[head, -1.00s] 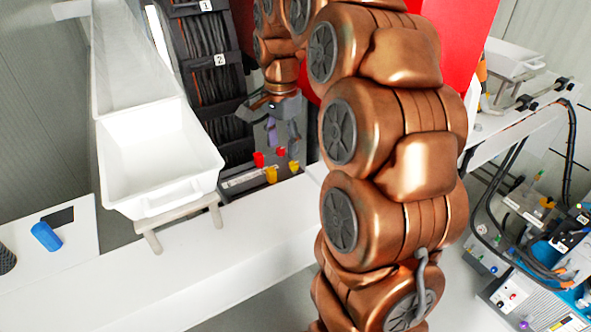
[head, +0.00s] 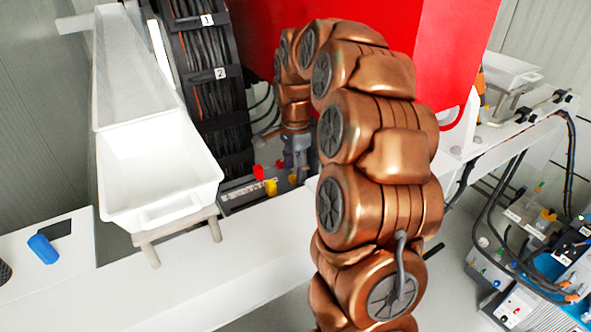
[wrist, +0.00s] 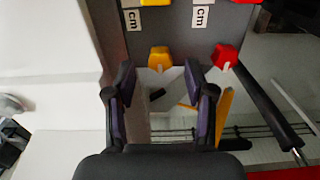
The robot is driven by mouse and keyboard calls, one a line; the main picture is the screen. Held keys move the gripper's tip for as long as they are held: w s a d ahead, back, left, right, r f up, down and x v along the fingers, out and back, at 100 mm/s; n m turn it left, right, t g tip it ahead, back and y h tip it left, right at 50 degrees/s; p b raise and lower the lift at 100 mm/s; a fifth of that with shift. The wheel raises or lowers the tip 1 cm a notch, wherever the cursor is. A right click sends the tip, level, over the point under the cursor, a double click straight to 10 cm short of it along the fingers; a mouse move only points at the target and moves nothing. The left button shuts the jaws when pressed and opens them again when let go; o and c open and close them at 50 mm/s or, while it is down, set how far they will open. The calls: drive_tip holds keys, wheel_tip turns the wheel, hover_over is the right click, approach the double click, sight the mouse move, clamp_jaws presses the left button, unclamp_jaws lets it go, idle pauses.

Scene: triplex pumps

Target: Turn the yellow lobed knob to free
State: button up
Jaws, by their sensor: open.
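A yellow knob (wrist: 159,58) shows on a grey panel (wrist: 185,30) in the wrist view, centred just beyond my fingertips. My gripper (wrist: 160,76) is open and empty, one finger to each side of the knob's line; I see no contact. A second yellow knob (wrist: 155,2) is cut off at the top edge. In the head view, a yellow knob (head: 270,187) stands at the panel's front, left of my gripper (head: 299,172), which hangs low over the panel's right part. The lobes and the knob's turn position are too small to read.
A red knob (wrist: 225,56) sits right of the yellow one. A dark bar (wrist: 268,108) slants past my right finger. In the head view, a white tray (head: 160,170) stands left of the panel, a cable track (head: 215,90) behind, and a large red body (head: 400,50) above.

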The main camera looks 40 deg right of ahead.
drive_tip(key=shift+f, duration=0.85)
clamp_jaws()
